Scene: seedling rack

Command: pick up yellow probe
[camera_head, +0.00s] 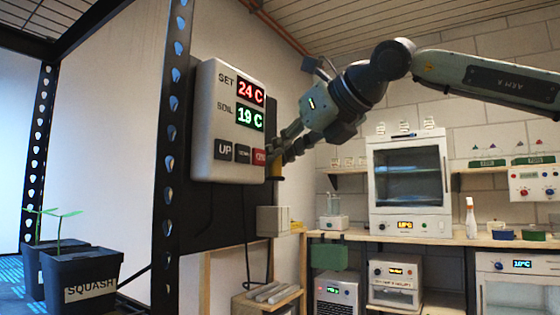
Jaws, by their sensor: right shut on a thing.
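The yellow probe (278,172) shows only as a small yellow strip just right of the control box's right edge, below my right gripper's fingertips. My right gripper (274,154) reaches in from the right, and its fingers are shut on the yellow probe. The fingertips and the probe's upper part are partly hidden beside the box. The control box (203,130) is grey, reads SET 24 C and SOIL 19 C, and has several buttons. My left gripper is not in view.
A black perforated rack post (171,200) stands left of the box. Dark squash pots (85,272) with seedlings stand at lower left. A white oven (409,220) stands on a wooden bench (460,240) behind. A cable hangs below the box.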

